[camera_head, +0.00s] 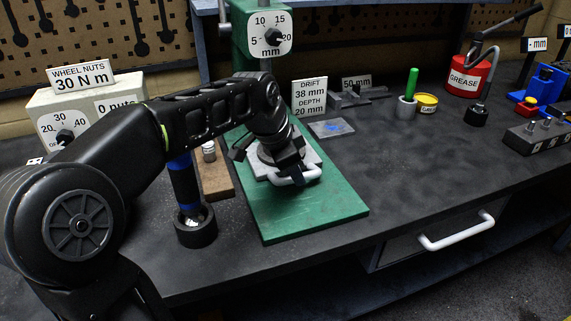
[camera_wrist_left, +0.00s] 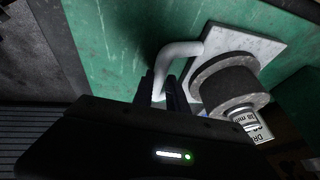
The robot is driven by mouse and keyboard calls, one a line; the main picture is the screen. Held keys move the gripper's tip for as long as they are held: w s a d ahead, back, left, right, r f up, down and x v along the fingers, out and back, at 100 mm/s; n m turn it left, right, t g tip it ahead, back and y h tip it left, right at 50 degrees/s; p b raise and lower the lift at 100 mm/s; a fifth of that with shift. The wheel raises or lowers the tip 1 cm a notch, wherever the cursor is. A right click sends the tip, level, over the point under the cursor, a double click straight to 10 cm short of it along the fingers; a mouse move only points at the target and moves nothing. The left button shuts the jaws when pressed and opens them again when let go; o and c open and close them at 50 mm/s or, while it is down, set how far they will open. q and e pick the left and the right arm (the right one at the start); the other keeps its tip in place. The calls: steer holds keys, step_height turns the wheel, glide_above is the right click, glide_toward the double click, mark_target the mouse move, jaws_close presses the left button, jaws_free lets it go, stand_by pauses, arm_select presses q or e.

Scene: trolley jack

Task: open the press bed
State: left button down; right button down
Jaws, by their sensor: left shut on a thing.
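The press bed (camera_head: 314,160) is a light grey plate on the green press base (camera_head: 305,222). A white handle (camera_head: 298,181) sticks out at its front. My left gripper (camera_head: 291,168) reaches down over the plate and is shut on this handle. In the left wrist view the handle (camera_wrist_left: 180,52) runs from the plate (camera_wrist_left: 222,36) into my jaws (camera_wrist_left: 165,92). A dark round piece (camera_wrist_left: 228,80) sits on the plate. The press head with its mm dial (camera_head: 270,33) stands above, and my arm hides part of the press. My right gripper is not in view.
A torque setter (camera_head: 70,105) and a blue-handled tool in a black cup (camera_head: 195,228) stand left of the press. Right are a drift sign (camera_head: 310,97), a green-topped holder (camera_head: 408,104) and a grease can (camera_head: 468,78). A drawer handle (camera_head: 456,232) juts from the bench front.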

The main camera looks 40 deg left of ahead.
arm_select(q)
steer(key=s+d, duration=0.1)
steer(key=d, duration=0.1)
steer(key=s+d+b, duration=0.1)
steer(key=s+d, duration=0.2)
steer(key=d, duration=0.2)
steer(key=shift+s+b, duration=0.35)
steer(key=shift+b, duration=0.05)
steer(key=c, duration=1.3)
jaws_free()
steer(key=shift+a, duration=0.1)
steer(key=v, duration=0.7)
steer(key=shift+s+r+p, duration=0.1)
steer(key=shift+r+p, duration=0.2)
steer(key=shift+r, duration=0.1)
